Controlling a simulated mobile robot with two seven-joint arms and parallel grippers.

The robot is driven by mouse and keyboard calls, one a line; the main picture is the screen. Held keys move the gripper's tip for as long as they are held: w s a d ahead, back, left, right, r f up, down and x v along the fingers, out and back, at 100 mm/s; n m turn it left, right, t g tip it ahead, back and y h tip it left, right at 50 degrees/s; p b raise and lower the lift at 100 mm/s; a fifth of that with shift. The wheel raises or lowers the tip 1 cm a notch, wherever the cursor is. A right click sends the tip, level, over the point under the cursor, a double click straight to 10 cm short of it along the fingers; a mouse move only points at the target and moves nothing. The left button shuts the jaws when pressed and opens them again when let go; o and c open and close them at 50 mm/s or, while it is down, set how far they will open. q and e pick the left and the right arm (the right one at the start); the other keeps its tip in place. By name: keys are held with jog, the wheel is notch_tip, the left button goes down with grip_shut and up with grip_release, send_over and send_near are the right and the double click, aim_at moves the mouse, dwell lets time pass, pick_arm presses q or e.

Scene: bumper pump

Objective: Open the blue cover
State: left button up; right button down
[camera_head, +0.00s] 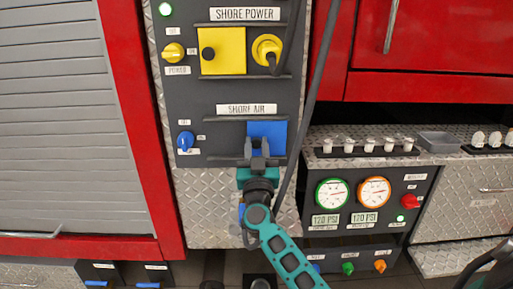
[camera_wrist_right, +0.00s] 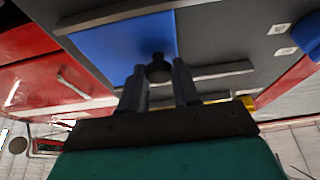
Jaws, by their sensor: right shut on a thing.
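The blue cover (camera_head: 267,136) is a flat square on the dark panel under the "SHORE AIR" label, and it looks closed. In the right wrist view the blue cover (camera_wrist_right: 120,45) fills the upper left, with a round black knob (camera_wrist_right: 158,69) at its edge. My right gripper (camera_head: 257,148) is at the cover's lower left part in the head view. In the right wrist view its two fingers (camera_wrist_right: 159,82) stand on either side of the knob, shut on it. The fingers hide part of the cover in the head view. My left gripper is not in view.
A blue rotary switch (camera_head: 185,141) is left of the cover. Above are a yellow cover (camera_head: 222,51) and a yellow plug (camera_head: 267,50) with a dark cable. A dark hose (camera_head: 314,100) runs down close to the cover's right side. A gauge panel (camera_head: 365,205) is at lower right.

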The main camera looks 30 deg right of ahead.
jog(key=shift+a, duration=0.1)
jog(key=shift+w+a, duration=0.25)
jog(key=shift+a, duration=0.05)
jog(key=w+a, duration=0.1)
jog(key=a, duration=0.1)
jog(key=w+a+p, duration=0.1)
jog(key=w+a, duration=0.1)
jog(key=a, duration=0.1)
jog(key=w+a, duration=0.1)
jog(key=a, duration=0.1)
jog(key=shift+w+a+p, duration=0.2)
jog(key=shift+w+p, duration=0.05)
jog(key=shift+p, duration=0.15)
jog(key=shift+w+a, duration=0.2)
jog(key=shift+a, duration=0.15)
jog(key=c, duration=0.8)
grip_release()
jog(key=shift+c, duration=0.2)
jog(key=shift+f, duration=0.1)
